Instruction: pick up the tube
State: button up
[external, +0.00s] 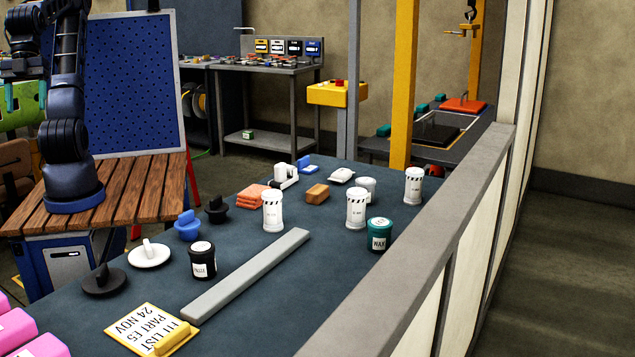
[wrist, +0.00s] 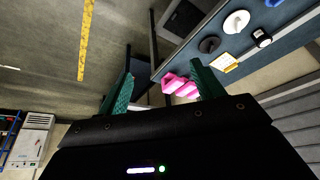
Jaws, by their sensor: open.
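I cannot tell for sure which thing is the tube. White cylinders with black-striped tops stand upright on the dark table: one left of centre (external: 272,212), one in the middle (external: 355,209) and one farther back (external: 413,186). A long grey bar (external: 247,274) lies flat in front of them. My gripper (external: 26,96) is at the upper left in the external view, high up and well away from the table items. In the wrist view its teal fingers (wrist: 163,88) are spread wide with nothing between them held.
The table (external: 290,322) also holds a black jar (external: 202,262), a green wax jar (external: 379,235), orange cloths (external: 254,197), suction-cup-like handles, a yellow-edged note (external: 148,328) and pink blocks (external: 15,330). A ledge (external: 420,240) runs along the right side.

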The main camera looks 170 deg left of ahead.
jog(key=w+a+f+n+g, duration=0.1)
jog(key=w+a+n, duration=0.7)
jog(key=a, duration=0.5)
jog(key=w+a+n+g, duration=0.2)
jog(key=w+a+n, duration=0.4)
jog(key=w+a, duration=0.5)
jog(key=n+g, duration=0.2)
jog(key=n, duration=1.1)
send_near(272, 204)
jog(key=shift+s+a, duration=0.1)
jog(key=shift+s, duration=0.65)
jog(key=shift+a+f, duration=0.1)
jog(key=shift+f, duration=0.1)
notch_tip(272, 204, down, 5)
jog(key=shift+s+f, duration=0.1)
jog(key=shift+f, duration=0.1)
jog(key=shift+s+f, duration=0.2)
jog(key=shift+f, duration=0.3)
jog(key=f, duration=0.4)
jog(key=shift+s+f, duration=0.1)
jog(key=shift+s, duration=0.15)
